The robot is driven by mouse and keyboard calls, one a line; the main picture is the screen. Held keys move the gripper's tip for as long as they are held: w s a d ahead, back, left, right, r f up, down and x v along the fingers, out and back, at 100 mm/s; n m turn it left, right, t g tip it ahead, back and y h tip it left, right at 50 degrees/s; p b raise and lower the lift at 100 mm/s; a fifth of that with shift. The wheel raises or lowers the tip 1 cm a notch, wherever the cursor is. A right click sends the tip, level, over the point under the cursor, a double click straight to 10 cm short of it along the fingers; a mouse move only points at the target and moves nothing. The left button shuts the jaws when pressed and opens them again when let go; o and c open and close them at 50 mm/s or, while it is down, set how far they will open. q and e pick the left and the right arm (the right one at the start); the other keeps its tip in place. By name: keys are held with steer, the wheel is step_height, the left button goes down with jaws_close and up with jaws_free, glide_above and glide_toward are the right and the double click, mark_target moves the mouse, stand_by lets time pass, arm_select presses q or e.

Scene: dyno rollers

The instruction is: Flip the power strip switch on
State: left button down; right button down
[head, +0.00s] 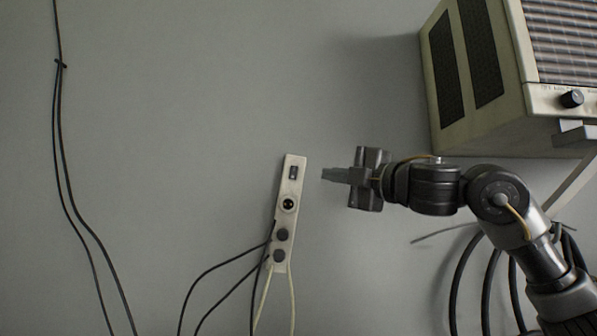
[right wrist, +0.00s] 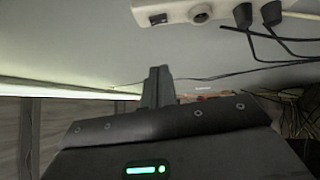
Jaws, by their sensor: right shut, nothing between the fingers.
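The power strip (head: 288,215) is a pale, narrow bar fixed nearly upright on the grey wall in the head view, leaning slightly. Its dark rocker switch (head: 292,172) sits near the top end, above a round socket. Which way the switch is tipped is too small to tell. My right gripper (head: 324,174) is shut and empty, to the right of the switch and apart from it in the picture. In the right wrist view the strip (right wrist: 205,8) crosses the top edge, with its switch (right wrist: 158,18) above my shut fingers (right wrist: 158,72). My left gripper is not in view.
Dark plugs (head: 281,234) with black and pale cords fill the strip's lower end. A beige box with a knob (head: 572,98) hangs at the upper right, above my right arm. Thick black cables (head: 460,275) loop at the lower right. Thin black wires (head: 75,215) run down the left wall.

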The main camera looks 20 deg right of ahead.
mark_target(293, 173)
steer(key=p+x, duration=0.3)
steer(key=x, duration=0.1)
steer(key=d+p+x, duration=0.1)
steer(key=p+x, duration=0.1)
steer(key=x, duration=0.2)
steer(key=w+p+x, duration=0.1)
steer(key=p+x, duration=0.2)
steer(key=shift+w+d+r+p, duration=0.2)
steer(key=shift+w+r+p, duration=0.1)
steer(key=shift+r+p, duration=0.05)
steer(key=shift+w+d, duration=0.3)
steer(key=shift+d, duration=0.05)
steer(key=shift+w+f, duration=0.1)
steer(key=shift+w, duration=0.05)
steer(key=shift+a, duration=0.2)
